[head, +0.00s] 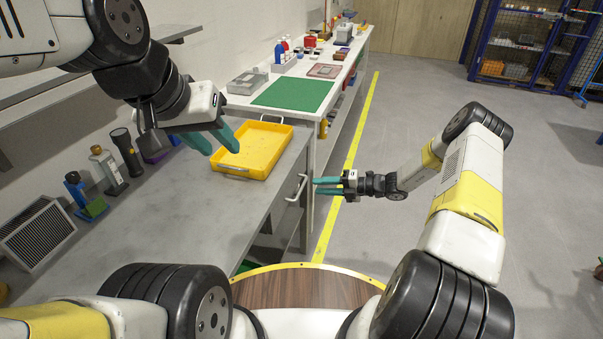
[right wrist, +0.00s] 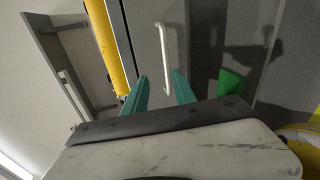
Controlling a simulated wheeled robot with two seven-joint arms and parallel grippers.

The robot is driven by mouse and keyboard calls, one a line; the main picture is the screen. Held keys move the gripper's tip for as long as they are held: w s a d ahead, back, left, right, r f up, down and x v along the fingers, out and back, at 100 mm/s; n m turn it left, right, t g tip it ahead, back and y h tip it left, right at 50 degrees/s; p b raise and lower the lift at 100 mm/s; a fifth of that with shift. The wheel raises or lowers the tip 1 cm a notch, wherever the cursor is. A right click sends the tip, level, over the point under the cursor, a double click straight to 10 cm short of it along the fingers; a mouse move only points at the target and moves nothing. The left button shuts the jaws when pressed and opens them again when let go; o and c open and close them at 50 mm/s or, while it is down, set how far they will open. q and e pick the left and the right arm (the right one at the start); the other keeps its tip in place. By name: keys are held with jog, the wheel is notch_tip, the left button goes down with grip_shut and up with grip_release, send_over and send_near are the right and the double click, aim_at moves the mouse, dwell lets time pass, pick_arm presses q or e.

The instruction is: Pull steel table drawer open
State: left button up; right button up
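The steel table (head: 170,215) runs along the left in the head view. Its drawer has a pale bar handle (head: 297,187) on the side facing my right arm. The drawer front (right wrist: 145,45) shows in the right wrist view and looks shut. My right gripper (head: 315,186) points at the handle from the right, its teal fingers apart. In the right wrist view the handle (right wrist: 165,58) lies ahead, in line with the gap between the fingertips; I see no finger touching it. My left gripper (head: 221,145) is open and empty above the table, by the yellow tray (head: 225,167).
Bottles, a dark torch (head: 126,152) and a grey vented box (head: 38,234) stand along the table's wall side. A second bench with a green mat (head: 293,94) stands beyond. The floor (head: 400,130) right of the yellow line is clear around my right arm.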

aim_at(302, 187)
jog(key=shift+m+t, duration=0.3)
jog(key=shift+m, duration=0.4)
jog(key=x, duration=0.4)
jog(key=f+x, duration=0.1)
jog(key=x, duration=0.3)
jog(key=shift+w+d+f, duration=0.1)
jog(key=shift+f, duration=0.1)
grip_shut()
dwell(0.6)
